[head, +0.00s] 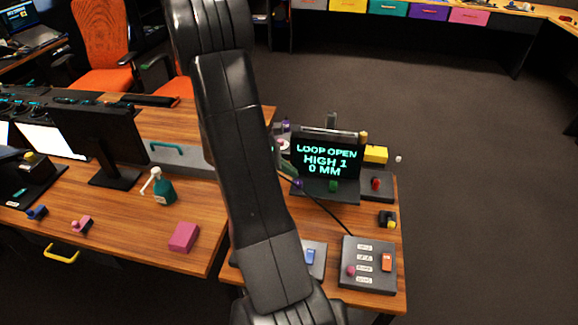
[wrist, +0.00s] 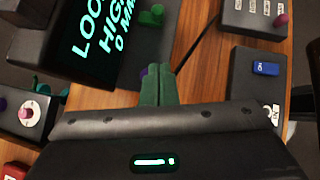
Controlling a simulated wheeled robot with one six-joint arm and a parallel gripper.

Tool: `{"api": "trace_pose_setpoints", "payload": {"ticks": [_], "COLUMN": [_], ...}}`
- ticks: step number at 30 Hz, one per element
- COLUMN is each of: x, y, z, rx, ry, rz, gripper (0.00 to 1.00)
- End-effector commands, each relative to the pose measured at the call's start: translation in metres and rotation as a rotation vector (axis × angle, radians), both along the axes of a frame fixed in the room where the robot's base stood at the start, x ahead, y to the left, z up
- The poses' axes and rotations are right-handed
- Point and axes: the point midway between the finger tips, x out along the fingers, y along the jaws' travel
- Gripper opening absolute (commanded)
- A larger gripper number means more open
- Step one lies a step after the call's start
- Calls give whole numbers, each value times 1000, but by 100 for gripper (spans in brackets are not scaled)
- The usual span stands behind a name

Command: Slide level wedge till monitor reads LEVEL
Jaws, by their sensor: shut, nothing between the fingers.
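The monitor (head: 328,158) stands on the right-hand desk and reads LOOP OPEN, HIGH 1, 0 MM. Its screen is partly cut off in the wrist view (wrist: 97,28). My gripper (wrist: 158,70) shows as two green fingers pressed together and empty, in front of the monitor's base. A purple knob (wrist: 143,72) is just beside the fingertips, partly hidden by them; I cannot tell whether they touch. A green knob (wrist: 151,15) is on the base beyond the fingers. I cannot tell which part is the level wedge.
A grey panel (head: 368,280) with an orange switch and pink knob lies at the desk's front right. A blue switch (wrist: 266,68) is on another box, right of my fingers. A black cable (head: 335,216) crosses the wood. A red-knobbed box (head: 375,186) stands right of the monitor.

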Motion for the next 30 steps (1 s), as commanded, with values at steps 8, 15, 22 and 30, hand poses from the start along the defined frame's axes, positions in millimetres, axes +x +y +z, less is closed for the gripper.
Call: {"api": "trace_pose_setpoints", "payload": {"ticks": [8,15,22,30], "x": [1,4,5,6], "y": [-45,-78,-92,-93], "z": [-44,-52,-53,-53], "rx": [-2,1,0,0], "ry": [6,1,1,0], "rz": [-4,-4,-1,0], "gripper": [0,0,0,0]}}
